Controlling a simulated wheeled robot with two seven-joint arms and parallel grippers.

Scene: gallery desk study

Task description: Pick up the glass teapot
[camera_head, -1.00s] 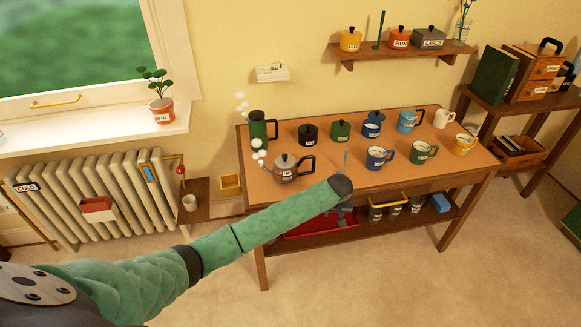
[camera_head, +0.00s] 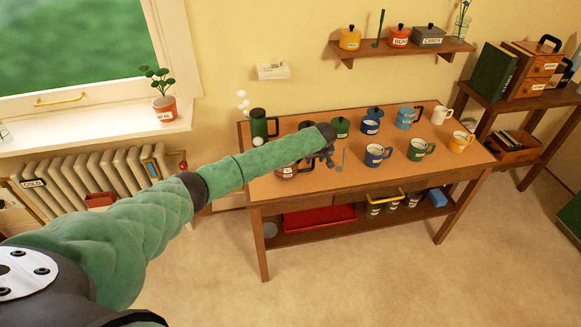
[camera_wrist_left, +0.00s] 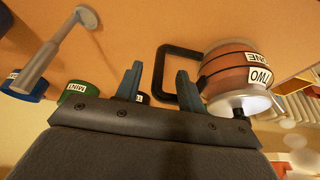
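The glass teapot (camera_wrist_left: 235,76) shows in the left wrist view at the upper right. It holds brown liquid and has a black handle, a pale lid and labels reading ONE and TWO. In the head view the teapot (camera_head: 287,173) stands on the table's left part, mostly hidden behind my left arm. My left gripper (camera_wrist_left: 158,82) is open and empty. Its fingers point toward the handle, and one finger overlaps the handle in the picture; I cannot tell if they touch. In the head view my left gripper (camera_head: 329,158) is just right of the teapot. My right gripper is not in view.
A green flask (camera_head: 259,127) stands behind the teapot. Blue mugs (camera_head: 376,155), a green mug (camera_head: 419,149) and lidded pots stand to the right. A metal tool (camera_wrist_left: 55,52) stands near my gripper. The table's front strip (camera_head: 400,181) is clear.

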